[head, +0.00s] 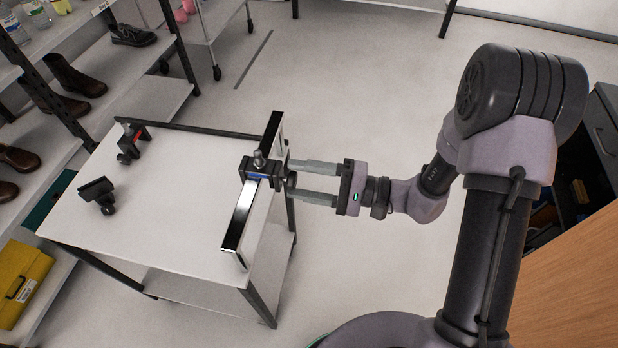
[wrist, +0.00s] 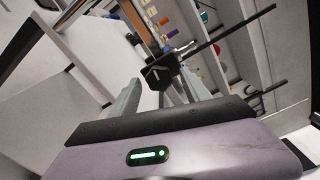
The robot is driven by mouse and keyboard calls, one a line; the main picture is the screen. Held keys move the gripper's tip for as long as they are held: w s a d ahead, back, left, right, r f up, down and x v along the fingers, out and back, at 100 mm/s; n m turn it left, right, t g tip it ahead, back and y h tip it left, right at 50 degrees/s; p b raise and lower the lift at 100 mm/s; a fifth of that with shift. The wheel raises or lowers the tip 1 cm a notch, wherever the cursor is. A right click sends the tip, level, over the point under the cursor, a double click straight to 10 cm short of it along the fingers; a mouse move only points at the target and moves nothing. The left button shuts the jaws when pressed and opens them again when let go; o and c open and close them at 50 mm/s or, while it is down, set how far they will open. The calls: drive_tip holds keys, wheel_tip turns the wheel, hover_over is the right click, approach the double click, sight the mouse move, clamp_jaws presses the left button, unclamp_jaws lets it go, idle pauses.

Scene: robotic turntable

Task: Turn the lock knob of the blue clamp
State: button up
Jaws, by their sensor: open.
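The blue clamp (head: 262,174) is a black block with a blue stripe, mounted on the bar (head: 239,223) along the table's right side. A small post stands on its top. Its dark lock knob (head: 291,180) faces right, toward my gripper (head: 297,178). My gripper is open, with one finger on the far side and one on the near side of the knob. In the wrist view the black knob (wrist: 160,75) shows between and beyond the two grey fingertips (wrist: 159,84). I cannot tell whether either finger touches it.
The white table (head: 170,220) also holds a clamp with red on it (head: 132,141) and a black clamp-like part (head: 98,194). Shelves with shoes (head: 75,76) stand at the left, with a yellow case (head: 22,272) low down. The floor beyond the table is clear.

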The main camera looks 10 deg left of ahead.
drive_tip(key=shift+d, duration=0.1)
drive_tip(key=d+p, duration=0.4)
drive_tip(key=d, duration=1.3)
drive_tip(key=shift+s+p, duration=0.35)
